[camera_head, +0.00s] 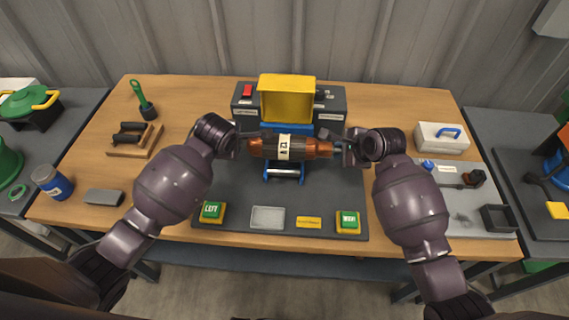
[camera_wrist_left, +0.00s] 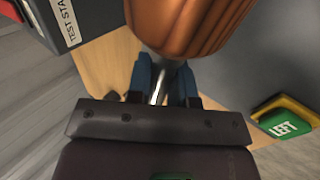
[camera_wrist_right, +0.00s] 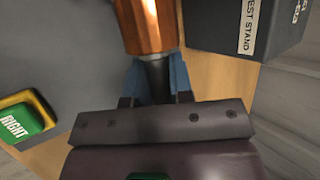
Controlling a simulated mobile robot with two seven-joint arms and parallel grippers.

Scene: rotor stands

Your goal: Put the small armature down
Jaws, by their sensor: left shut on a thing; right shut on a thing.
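The armature (camera_head: 284,148), with copper ends, a dark middle and a pale label, lies level across the middle of the bench. My left gripper (camera_head: 243,146) is shut on its left shaft end; the shaft shows between the blue fingers in the left wrist view (camera_wrist_left: 162,85). My right gripper (camera_head: 346,149) is shut on its right shaft end, which also shows in the right wrist view (camera_wrist_right: 154,80). A blue stand (camera_head: 284,174) is right below the armature on the dark mat (camera_head: 230,185). I cannot tell whether the armature touches the stand.
A grey test stand with a raised yellow cover (camera_head: 287,97) is close behind the armature. Green LEFT (camera_head: 212,211) and RIGHT (camera_head: 348,221) buttons, a grey tray (camera_head: 267,217) and a yellow label lie at the mat's front. A wooden rack (camera_head: 135,140) stands left, a white toolbox (camera_head: 441,137) right.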

